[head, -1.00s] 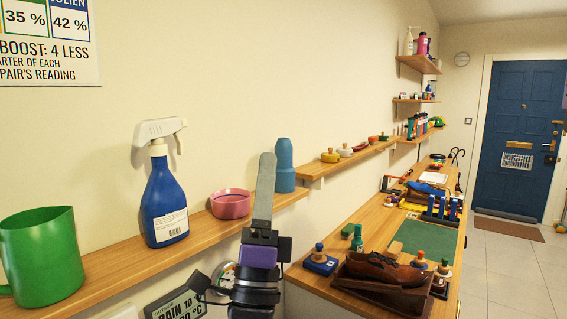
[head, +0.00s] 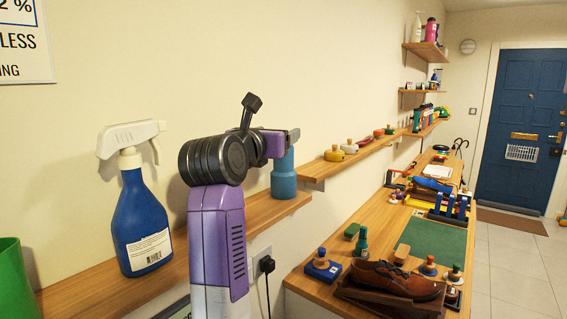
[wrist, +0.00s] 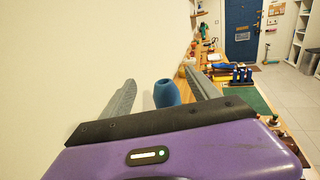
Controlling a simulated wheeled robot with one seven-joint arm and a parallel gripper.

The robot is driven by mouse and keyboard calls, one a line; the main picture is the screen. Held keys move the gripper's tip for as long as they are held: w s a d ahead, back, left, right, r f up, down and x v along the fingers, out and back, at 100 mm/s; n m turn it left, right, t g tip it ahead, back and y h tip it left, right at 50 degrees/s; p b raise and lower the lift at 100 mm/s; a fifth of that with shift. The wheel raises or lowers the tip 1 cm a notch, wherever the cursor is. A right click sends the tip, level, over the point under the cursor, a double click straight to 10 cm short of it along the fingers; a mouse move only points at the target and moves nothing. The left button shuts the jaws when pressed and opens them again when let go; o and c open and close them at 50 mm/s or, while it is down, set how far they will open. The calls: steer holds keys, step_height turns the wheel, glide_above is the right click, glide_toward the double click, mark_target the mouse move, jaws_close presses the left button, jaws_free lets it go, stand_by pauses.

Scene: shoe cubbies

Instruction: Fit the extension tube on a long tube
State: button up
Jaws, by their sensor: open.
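A blue tube-like piece (head: 284,184) stands upright on the wall shelf. Its upper part is hidden behind my arm and gripper (head: 288,140) in the head view. In the wrist view the blue piece (wrist: 167,94) shows its rounded, narrower top between my two grey fingers. My gripper (wrist: 158,77) is open, with a finger to each side of the piece in the picture. I cannot tell how far the fingers are from it, and no contact shows. I cannot tell whether this piece is the extension tube or the long tube; no other clear tube shows.
A blue spray bottle (head: 142,220) and a green jug (head: 12,282) stand on the shelf (head: 85,285) at left. Small knobbed pieces (head: 335,154) lie on the shelf further back. The bench (head: 330,287) holds a brown shoe (head: 397,280) and a green mat (head: 432,240).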

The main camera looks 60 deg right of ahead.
mark_target(280, 163)
step_height(280, 163, down, 8)
steer(key=shift+r+p, duration=0.25)
steer(key=shift+p, duration=0.1)
steer(key=shift+p+x, duration=0.3)
steer(key=shift+x, duration=0.7)
steer(key=shift+p+x, duration=0.65)
steer(key=shift+x, duration=2.1)
steer(key=shift+f, duration=0.1)
steer(key=shift+c, duration=0.2)
steer(key=c, duration=1.4)
steer(key=shift+s, duration=0.1)
